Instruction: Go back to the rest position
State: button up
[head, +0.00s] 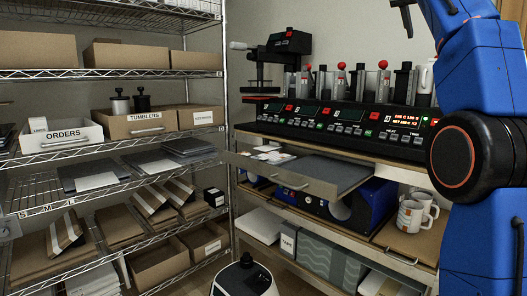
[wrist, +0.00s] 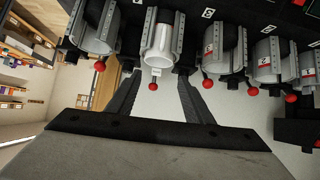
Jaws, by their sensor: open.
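The mug press (head: 345,122) is a long black machine on a bench, with several clamp stations and red-knobbed levers. A white mug (head: 425,78) sits in its right-end station, beside my blue arm. In the wrist view, the white mug (wrist: 163,42) shows in a grey clamp, with a red-knobbed lever (wrist: 153,86) in front of it. My gripper (wrist: 157,80) is open and empty, its dark fingers spread apart and pointing toward the station. The fingers appear apart from the mug; the exact gap is unclear. In the head view only a dark piece of the gripper shows at the top edge.
An open drawer (head: 297,176) juts out below the press. Several mugs (head: 411,216) stand on a lower shelf at the right. A wire rack (head: 112,155) with boxes and trays fills the left. A black heat press (head: 285,47) stands behind. Little free floor shows.

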jog(key=s+a+f+n+g+y, duration=0.1)
jog(key=s+a+f, duration=0.4)
jog(key=s+f, duration=0.7)
jog(key=s+a+f+n+y, duration=0.4)
jog(key=s+f, duration=0.9)
jog(key=f, duration=1.7)
jog(key=s+a+f+n+g+y, duration=0.1)
jog(key=s+a+f+n+y, duration=0.1)
jog(key=s+a+f, duration=0.5)
jog(key=s+f+n, duration=0.1)
jog(key=s+f, duration=0.2)
jog(key=f, duration=0.4)
jog(key=s+f, duration=0.3)
jog(key=f, duration=0.4)
jog(key=shift+f+n+g, duration=0.3)
jog(key=shift+f+n, duration=0.05)
jog(key=shift+n, duration=0.05)
